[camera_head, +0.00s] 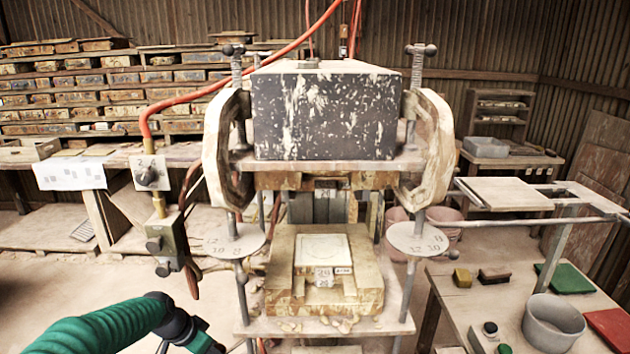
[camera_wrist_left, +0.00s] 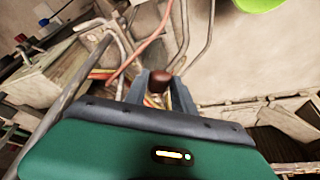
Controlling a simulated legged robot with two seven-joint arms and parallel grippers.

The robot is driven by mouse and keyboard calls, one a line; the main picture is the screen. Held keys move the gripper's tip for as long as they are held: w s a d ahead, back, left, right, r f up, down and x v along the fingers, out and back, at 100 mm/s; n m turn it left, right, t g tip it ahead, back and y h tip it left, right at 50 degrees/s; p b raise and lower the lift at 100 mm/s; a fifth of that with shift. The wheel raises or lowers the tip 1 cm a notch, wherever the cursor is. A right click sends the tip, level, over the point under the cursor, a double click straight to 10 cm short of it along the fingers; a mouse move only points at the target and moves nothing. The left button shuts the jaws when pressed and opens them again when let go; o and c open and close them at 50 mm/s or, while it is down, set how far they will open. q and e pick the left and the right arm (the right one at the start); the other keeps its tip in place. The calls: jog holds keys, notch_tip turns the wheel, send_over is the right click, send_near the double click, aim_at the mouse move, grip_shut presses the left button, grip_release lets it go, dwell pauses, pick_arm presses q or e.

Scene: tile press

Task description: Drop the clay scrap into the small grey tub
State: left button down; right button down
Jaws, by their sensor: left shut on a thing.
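A grey round tub (camera_head: 553,324) stands open on the right-hand table in the head view. Its inside looks empty. In the left wrist view, a small reddish-brown lump (camera_wrist_left: 160,78), which looks like the clay scrap, sits between the two fingers of my left gripper (camera_wrist_left: 160,88). The gripper is shut on it. In the head view my left wrist shows low at the left of the press, far from the tub; its fingertips and the lump are not visible there. My right gripper is in neither view.
The tile press (camera_head: 325,118) stands in the middle, between my left wrist and the tub. On the right table lie a yellow block (camera_head: 462,278), a brown brush-like block (camera_head: 494,275), a green pad (camera_head: 565,278) and a red pad (camera_head: 610,327). Another grey tub (camera_head: 485,147) stands farther back.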

pick_arm(q)
jog(key=s+d+n+y, duration=0.1)
jog(key=s+d+n, duration=0.1)
jog(key=s, duration=0.6)
jog(key=s+d+r+n+y, duration=0.1)
jog(key=s+d+n, duration=0.2)
jog(key=s, duration=0.4)
jog(key=shift+s+d+r+n+t+p, duration=0.25)
jog(key=shift+s+n+t+p, duration=0.15)
jog(key=shift+n, duration=0.2)
jog(key=shift+w, duration=0.1)
